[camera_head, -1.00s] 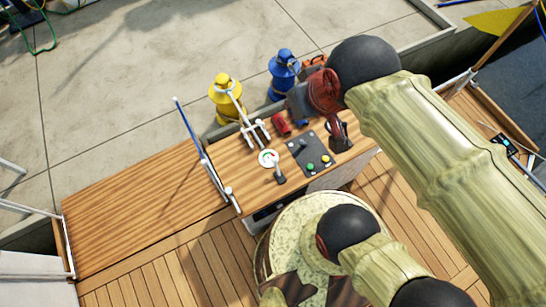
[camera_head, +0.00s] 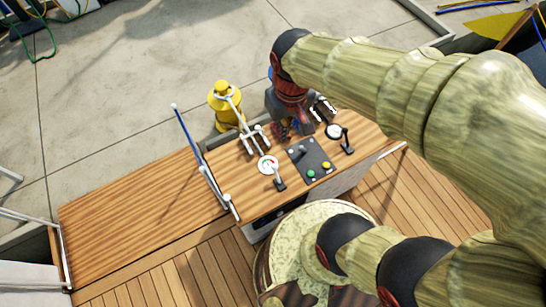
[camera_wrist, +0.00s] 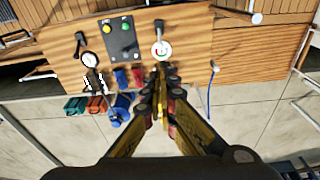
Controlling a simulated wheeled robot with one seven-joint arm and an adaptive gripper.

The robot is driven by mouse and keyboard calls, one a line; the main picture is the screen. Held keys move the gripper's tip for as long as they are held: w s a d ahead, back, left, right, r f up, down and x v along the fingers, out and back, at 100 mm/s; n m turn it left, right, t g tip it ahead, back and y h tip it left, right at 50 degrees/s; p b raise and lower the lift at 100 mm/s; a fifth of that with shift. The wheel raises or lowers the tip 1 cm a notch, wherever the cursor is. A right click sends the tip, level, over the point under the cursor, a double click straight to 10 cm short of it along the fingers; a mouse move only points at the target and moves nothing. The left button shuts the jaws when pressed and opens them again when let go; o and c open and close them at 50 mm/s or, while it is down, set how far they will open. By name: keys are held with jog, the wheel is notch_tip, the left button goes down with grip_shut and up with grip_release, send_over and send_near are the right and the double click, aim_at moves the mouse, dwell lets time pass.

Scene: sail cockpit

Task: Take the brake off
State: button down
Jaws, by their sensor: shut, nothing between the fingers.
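The wooden console (camera_head: 222,163) carries several levers, and I cannot tell which one is the brake. A short black lever (camera_head: 279,181) stands by a round white dial (camera_head: 267,165) with red and green marks. Another black lever (camera_head: 346,146) stands by a white disc (camera_head: 333,131). My gripper (camera_head: 285,133) is shut and empty above the console's back part. In the wrist view my gripper (camera_wrist: 162,70) points toward the dial (camera_wrist: 161,50), and its fingers hide the twin levers.
A dark panel (camera_head: 307,157) with green and yellow buttons sits mid-console. A yellow lantern (camera_head: 224,105) stands behind the console; a blue lantern (camera_wrist: 122,107) is close beside my gripper. A chrome fitting (camera_head: 322,108) sits at the console's back right. The wooden bench (camera_head: 130,220) at left is clear.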

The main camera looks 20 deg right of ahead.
jog(key=w+f+g+b, duration=0.1)
jog(key=w+f+g, duration=0.3)
jog(key=f, duration=0.8)
jog(key=m+h+b, duration=0.1)
jog(key=b, duration=0.1)
send_near(277, 174)
jog(key=w+d+r, duration=0.1)
jog(key=w+r, duration=0.2)
jog(key=r, duration=0.1)
jog(key=w+f+m, duration=0.2)
jog(key=w, duration=0.4)
jog(key=shift+w+d+f, duration=0.25)
jog(key=shift+d+f, duration=0.05)
jog(key=b+x, duration=0.1)
jog(key=x, duration=0.4)
jog(key=b+x, duration=0.2)
jog(key=x, duration=0.3)
jog(key=shift+d+f, duration=0.25)
jog(key=shift+f, duration=0.05)
jog(key=s+r, duration=0.1)
jog(key=s+a+r, duration=0.1)
jog(key=shift+s, duration=0.3)
jog(key=shift+s+a+r, duration=0.1)
jog(key=shift+s+r, duration=0.15)
jog(key=shift+s, duration=0.05)
